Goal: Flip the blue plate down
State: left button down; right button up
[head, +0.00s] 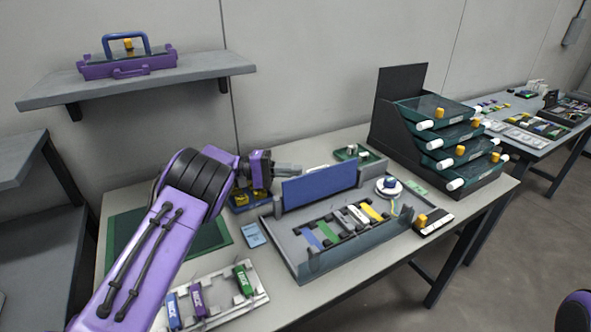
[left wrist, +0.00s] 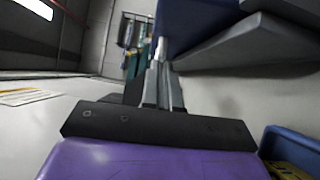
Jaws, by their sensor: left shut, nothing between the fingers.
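The blue plate (head: 320,184) stands upright at the back edge of a grey tray fixture (head: 290,262) on the table. My left gripper (head: 296,168) is shut and empty, just behind the plate's upper left edge; I cannot tell whether it touches. In the left wrist view the shut fingers (left wrist: 162,75) point ahead, and a dark blue surface, which looks like the plate (left wrist: 195,18), fills the top beside them. My right gripper is not in view.
Several coloured strips lie in the fixture behind a clear front wall (head: 360,246). A blue bin (head: 240,207) sits under my left wrist. A stepped rack of green trays (head: 432,108) stands at right. A white holder with coloured pieces (head: 255,300) is in front.

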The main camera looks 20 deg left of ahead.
pick_arm(q)
jog(key=shift+d, duration=0.2)
jog(key=shift+s+r+m+p, duration=0.15)
jog(key=shift+r+m+p, duration=0.2)
jog(key=shift+p, duration=0.45)
